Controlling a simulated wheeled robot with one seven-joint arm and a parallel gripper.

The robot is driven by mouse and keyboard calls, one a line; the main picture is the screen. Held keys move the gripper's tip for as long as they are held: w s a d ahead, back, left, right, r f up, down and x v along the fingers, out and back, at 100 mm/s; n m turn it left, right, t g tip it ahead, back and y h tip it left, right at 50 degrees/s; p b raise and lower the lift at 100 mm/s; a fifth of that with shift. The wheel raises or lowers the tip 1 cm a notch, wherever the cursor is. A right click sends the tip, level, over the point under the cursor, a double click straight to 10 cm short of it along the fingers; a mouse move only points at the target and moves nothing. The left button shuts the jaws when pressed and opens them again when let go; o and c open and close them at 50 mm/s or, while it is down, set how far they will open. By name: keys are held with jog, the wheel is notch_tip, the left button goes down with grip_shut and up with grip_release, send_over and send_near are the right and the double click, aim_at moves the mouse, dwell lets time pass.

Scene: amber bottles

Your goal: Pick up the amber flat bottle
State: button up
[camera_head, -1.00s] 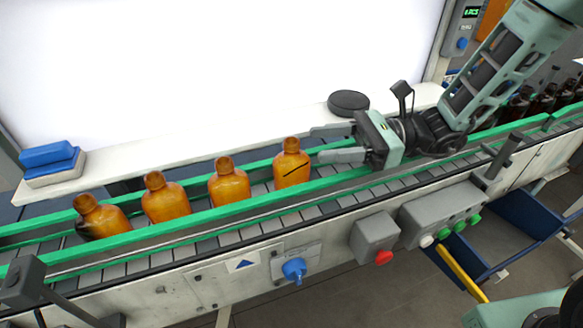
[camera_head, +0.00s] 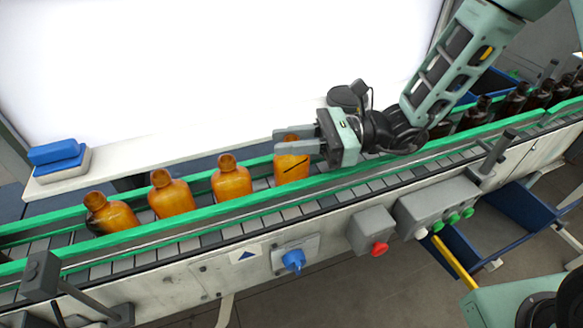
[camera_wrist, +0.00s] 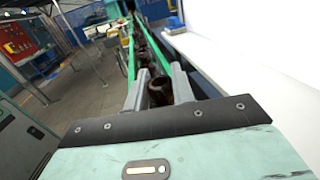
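The amber flat bottle (camera_head: 291,169) stands upright on the conveyor, at the right end of a row of amber bottles. A dark slanted line marks its front. My gripper (camera_head: 292,139) reaches in from the right, with one finger on each side of the bottle's upper part. The near finger covers part of its shoulder and neck. In the wrist view the bottle's dark round mouth (camera_wrist: 159,88) lies between my two fingers (camera_wrist: 159,80). The fingers are apart and look open; contact with the bottle is not clear.
Three more amber bottles (camera_head: 231,180) stand to the left on the conveyor (camera_head: 205,246). Green rails (camera_head: 180,225) run along both sides. Dark bottles (camera_head: 475,113) stand farther right. A blue sponge stack (camera_head: 57,157) and a black round object (camera_head: 343,97) are on the white ledge behind.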

grip_shut()
jog(key=shift+r, duration=0.1)
jog(key=shift+r+b, duration=0.6)
jog(key=shift+r, duration=4.35)
